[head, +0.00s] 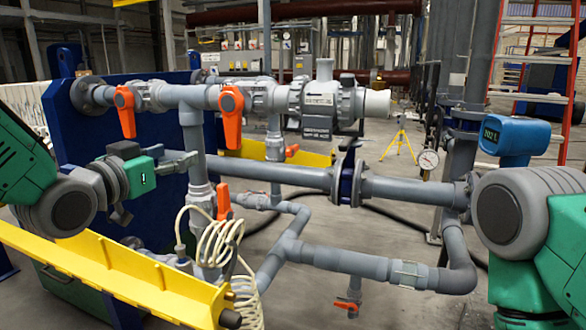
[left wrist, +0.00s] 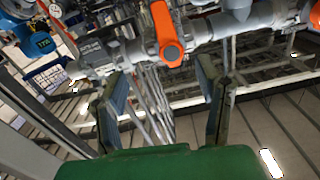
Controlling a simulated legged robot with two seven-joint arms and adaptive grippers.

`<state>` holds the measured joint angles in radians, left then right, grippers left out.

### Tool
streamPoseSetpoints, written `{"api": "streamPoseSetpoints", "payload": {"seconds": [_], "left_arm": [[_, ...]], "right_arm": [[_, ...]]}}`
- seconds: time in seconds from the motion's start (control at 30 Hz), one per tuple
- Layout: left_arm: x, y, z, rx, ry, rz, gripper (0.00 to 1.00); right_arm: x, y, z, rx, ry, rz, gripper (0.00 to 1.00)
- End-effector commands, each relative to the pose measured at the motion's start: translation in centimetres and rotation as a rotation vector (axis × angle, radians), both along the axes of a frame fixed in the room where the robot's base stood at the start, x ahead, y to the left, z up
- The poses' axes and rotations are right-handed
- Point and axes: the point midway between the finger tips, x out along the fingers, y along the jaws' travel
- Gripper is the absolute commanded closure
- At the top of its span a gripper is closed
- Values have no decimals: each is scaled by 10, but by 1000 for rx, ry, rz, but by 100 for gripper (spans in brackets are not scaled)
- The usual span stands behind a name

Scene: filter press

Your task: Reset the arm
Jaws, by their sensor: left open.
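My left arm comes in from the left in the head view, with its green and grey wrist. Its gripper (head: 182,163) is in front of the blue plate, left of the grey pipework. In the left wrist view the gripper (left wrist: 164,88) is open, its two fingers wide apart with nothing between them. An orange valve handle (left wrist: 167,38) shows beyond the fingers there. My right arm shows at the right edge of the head view as green and grey links; its gripper is out of view.
Grey pipes (head: 260,172) with orange handles (head: 125,111) fill the middle. A yellow beam (head: 120,275) lies low at left, a coiled cream hose (head: 220,240) beside it. A blue meter (head: 515,137) and a gauge (head: 428,160) stand at right. A red ladder (head: 540,60) is behind.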

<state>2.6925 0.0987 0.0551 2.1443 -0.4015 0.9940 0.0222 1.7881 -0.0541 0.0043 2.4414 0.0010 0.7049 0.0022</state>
Motion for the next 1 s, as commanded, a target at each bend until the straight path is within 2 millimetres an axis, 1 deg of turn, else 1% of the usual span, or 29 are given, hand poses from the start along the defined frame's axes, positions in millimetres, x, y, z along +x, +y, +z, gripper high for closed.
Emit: {"api": "streamPoseSetpoints", "payload": {"seconds": [0.03,0.17,0.37,0.4,0.47,0.57,0.6,0.67,0.7,0.77,0.8,0.87,0.9,0.97,1.0], "left_arm": [[0,4,-12,-2,24,7,41],[0,7,-40,-1,82,19,41],[-11,11,-93,6,194,43,41],[-15,11,-107,9,224,49,41],[-20,12,-129,14,271,57,41],[-33,14,-171,24,365,77,41],[-41,15,-191,28,412,86,41],[-56,17,-226,39,494,102,41],[-70,19,-252,47,556,116,41],[-94,23,-292,60,656,136,41],[-113,26,-317,70,724,150,41],[-143,31,-352,86,825,171,41],[-165,34,-374,98,893,186,41],[-200,39,-404,117,995,207,41],[-224,42,-422,132,1062,220,41]], "right_arm": [[1,0,0,0,-2,0,41],[1,0,-1,0,-3,0,41],[1,0,-1,0,-3,1,41],[1,0,-2,0,-3,1,41],[1,0,-2,0,-2,1,41],[1,0,-2,0,-2,1,41],[1,0,-3,0,-2,1,41],[1,0,-3,0,-2,1,41],[1,0,-4,0,-2,1,41],[1,0,-5,0,-2,1,41],[1,0,-5,0,-2,1,41],[1,0,-6,0,-2,1,41],[1,0,-6,0,-2,1,41],[1,0,-7,0,-2,0,41],[1,0,-7,0,-2,0,41]]}}
